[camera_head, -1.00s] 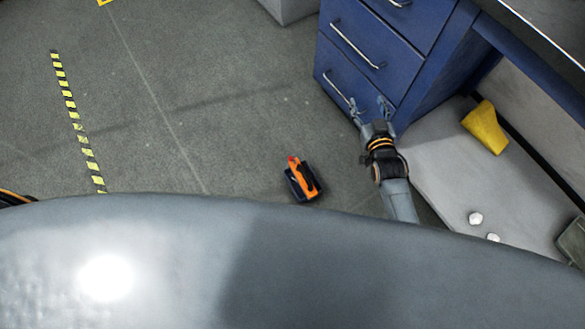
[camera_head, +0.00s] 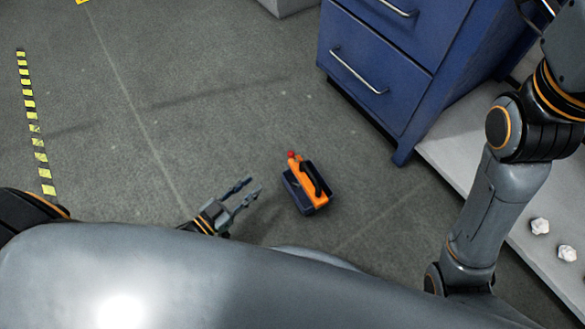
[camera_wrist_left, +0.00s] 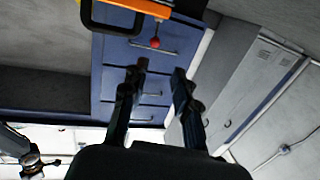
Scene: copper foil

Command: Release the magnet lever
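The magnet (camera_head: 304,187) is an orange and dark block with a black handle, on the grey floor at the middle of the head view. Its lever has a red knob (camera_head: 291,155) at the far end. In the left wrist view the orange part (camera_wrist_left: 145,6) is at the top, with the red knob (camera_wrist_left: 155,43) just beyond the fingertips. My left gripper (camera_head: 251,187) is open and empty, left of the magnet and apart from it. Its two fingers (camera_wrist_left: 160,72) also show spread in the left wrist view. My right gripper is out of view.
A blue drawer cabinet (camera_head: 371,95) stands behind and to the right of the magnet. My right arm is at the right, over a pale low surface (camera_head: 462,160) with white lumps (camera_head: 540,226). The floor (camera_head: 190,120) left of the magnet is clear, with striped tape (camera_head: 33,130) further left.

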